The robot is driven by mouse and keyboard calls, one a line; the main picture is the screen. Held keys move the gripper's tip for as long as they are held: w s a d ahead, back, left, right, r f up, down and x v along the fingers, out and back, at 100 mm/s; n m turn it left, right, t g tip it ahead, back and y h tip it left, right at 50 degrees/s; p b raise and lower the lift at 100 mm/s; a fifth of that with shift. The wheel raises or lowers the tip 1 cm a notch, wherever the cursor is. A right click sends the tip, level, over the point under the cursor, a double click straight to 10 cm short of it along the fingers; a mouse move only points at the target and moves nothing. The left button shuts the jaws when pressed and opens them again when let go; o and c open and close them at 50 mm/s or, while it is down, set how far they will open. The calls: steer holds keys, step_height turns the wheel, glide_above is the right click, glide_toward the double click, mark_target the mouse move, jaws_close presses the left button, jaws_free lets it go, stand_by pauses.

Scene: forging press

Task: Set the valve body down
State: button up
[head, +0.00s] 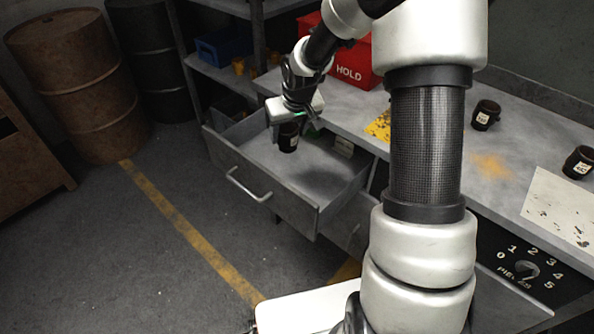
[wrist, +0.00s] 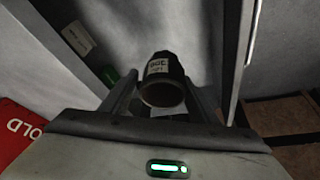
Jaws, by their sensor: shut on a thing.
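The valve body (head: 289,138) is a small dark cylinder with a pale label. My gripper (head: 288,126) is shut on it inside the outline of the open grey drawer (head: 262,195). In the wrist view the valve body (wrist: 162,72) sits between the two fingers of my gripper (wrist: 163,98), its open round end toward the camera. It looks roughly upright in the head view. I cannot tell whether its lower end touches the drawer floor. The drawer floor around it is mostly bare.
Two similar dark labelled parts stand on the bench, one near the back (head: 486,115) and one by a pale sheet (head: 579,162). A red HOLD box (head: 345,62) stands behind the drawer.

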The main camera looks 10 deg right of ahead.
steer(key=f, duration=0.1)
steer(key=w+f, duration=0.1)
steer(key=f+b, duration=0.1)
steer(key=shift+w+a+f+n, duration=0.15)
steer(key=shift+w+a+n, duration=0.15)
steer(key=shift+w+a, duration=0.1)
step_height(320, 180, down, 5)
steer(key=shift+f+b, duration=0.15)
steer(key=shift+b, duration=0.65)
steer(key=shift+f+b, duration=0.5)
steer(key=shift+f, duration=1.5)
steer(key=shift+f, duration=0.25)
steer(key=o, duration=1.4)
steer(key=shift+r, duration=0.15)
